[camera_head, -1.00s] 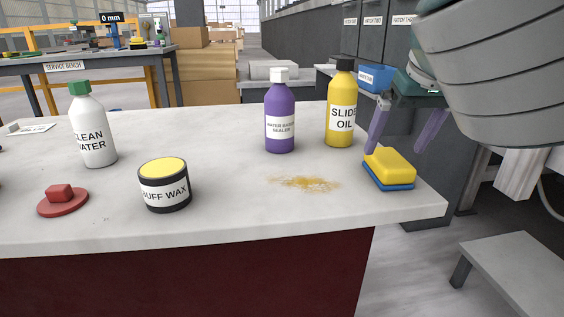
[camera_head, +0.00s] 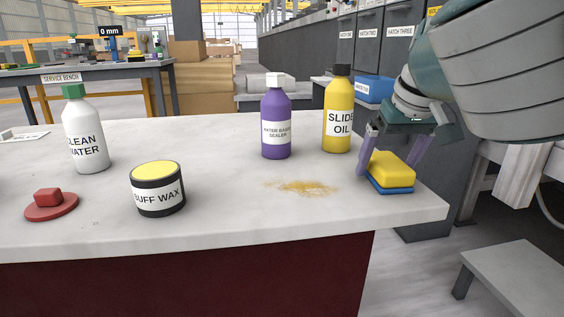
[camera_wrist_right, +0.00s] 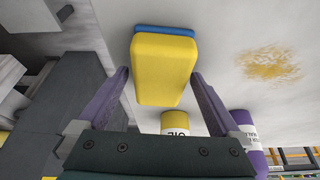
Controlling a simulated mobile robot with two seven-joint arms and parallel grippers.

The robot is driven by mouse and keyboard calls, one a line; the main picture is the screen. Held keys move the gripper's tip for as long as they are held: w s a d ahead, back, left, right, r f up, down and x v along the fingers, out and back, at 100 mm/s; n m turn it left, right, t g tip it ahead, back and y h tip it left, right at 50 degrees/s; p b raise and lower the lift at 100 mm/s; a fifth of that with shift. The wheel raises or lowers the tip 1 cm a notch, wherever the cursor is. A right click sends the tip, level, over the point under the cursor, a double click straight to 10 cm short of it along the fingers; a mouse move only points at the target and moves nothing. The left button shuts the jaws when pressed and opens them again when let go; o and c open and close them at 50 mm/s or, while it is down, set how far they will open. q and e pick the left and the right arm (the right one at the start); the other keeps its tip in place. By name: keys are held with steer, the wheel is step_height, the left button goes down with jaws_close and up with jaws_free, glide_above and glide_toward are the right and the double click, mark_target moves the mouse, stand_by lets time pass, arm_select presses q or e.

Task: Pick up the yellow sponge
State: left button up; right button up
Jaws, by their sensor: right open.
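The yellow sponge (camera_head: 392,169) with a blue underside lies on the slab near its right corner. It also shows between the fingers in the right wrist view (camera_wrist_right: 163,68). My right gripper (camera_head: 390,170) is open, its purple fingers on either side of the sponge. In the head view the left finger reaches down beside the sponge's left end, and the right finger is partly behind the sponge. In the wrist view (camera_wrist_right: 160,85) gaps show between both fingers and the sponge. My left gripper is not in view.
The slide oil bottle (camera_head: 338,120) stands just left of my right gripper, with the purple sealer bottle (camera_head: 276,125) further left. A brown-yellow stain (camera_head: 303,188) marks the slab (camera_head: 250,225). The wax tin (camera_head: 158,192) and clean water bottle (camera_head: 86,135) stand left. The slab's right edge is close to the sponge.

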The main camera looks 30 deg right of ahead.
mark_target(388, 160)
steer(key=shift+f, duration=0.15)
stand_by(0.3)
steer(key=c, duration=1.3)
steer(key=shift+o, duration=0.2)
steer(key=shift+b, duration=0.3)
step_height(388, 160, up, 21)
steer(key=p, duration=0.6)
steer(key=shift+f, duration=0.2)
